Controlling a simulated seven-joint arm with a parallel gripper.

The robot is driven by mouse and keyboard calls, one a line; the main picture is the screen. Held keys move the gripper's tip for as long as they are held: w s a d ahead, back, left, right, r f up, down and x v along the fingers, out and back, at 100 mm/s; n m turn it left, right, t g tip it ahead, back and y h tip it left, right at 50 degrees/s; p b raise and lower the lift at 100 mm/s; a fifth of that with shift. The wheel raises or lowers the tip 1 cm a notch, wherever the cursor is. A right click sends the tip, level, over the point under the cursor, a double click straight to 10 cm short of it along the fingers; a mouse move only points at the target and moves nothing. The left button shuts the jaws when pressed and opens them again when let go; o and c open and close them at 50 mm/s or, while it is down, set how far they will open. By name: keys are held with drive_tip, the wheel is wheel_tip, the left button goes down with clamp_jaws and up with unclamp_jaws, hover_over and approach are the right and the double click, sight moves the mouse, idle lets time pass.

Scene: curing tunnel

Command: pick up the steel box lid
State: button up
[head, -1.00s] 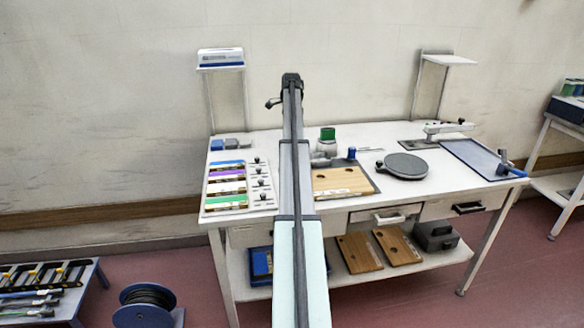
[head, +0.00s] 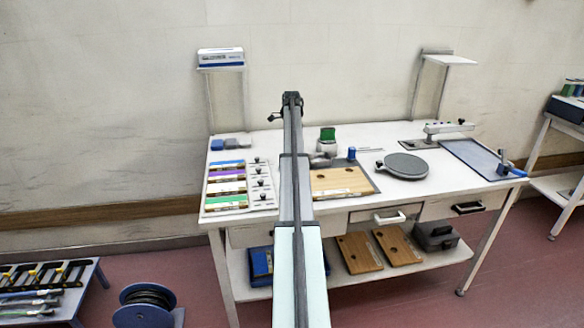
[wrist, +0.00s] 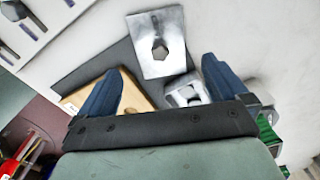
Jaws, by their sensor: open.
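In the wrist view a flat grey steel plate with an angular hole (wrist: 157,44) lies on the white bench top, partly over a dark mat; it looks like the steel box lid. A smaller steel piece with an opening (wrist: 187,91) sits just below it, nearer my gripper. My gripper (wrist: 164,63) is open, its two blue fingers spread on either side of these pieces, with nothing held. In the head view my arm reaches over the bench, and its end (head: 291,99) shows near the back edge. The plate cannot be made out there; my arm hides part of the bench.
A wooden board (head: 341,181) lies on a dark mat right of my arm. A green-topped jar (head: 327,136) stands behind it, and a round dark disc (head: 405,166) is farther right. Coloured strips (head: 227,173) lie at left.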

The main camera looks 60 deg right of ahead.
drive_tip(key=shift+s+f, duration=0.15)
drive_tip(key=shift+f, duration=3.3)
drive_tip(key=c, duration=0.9)
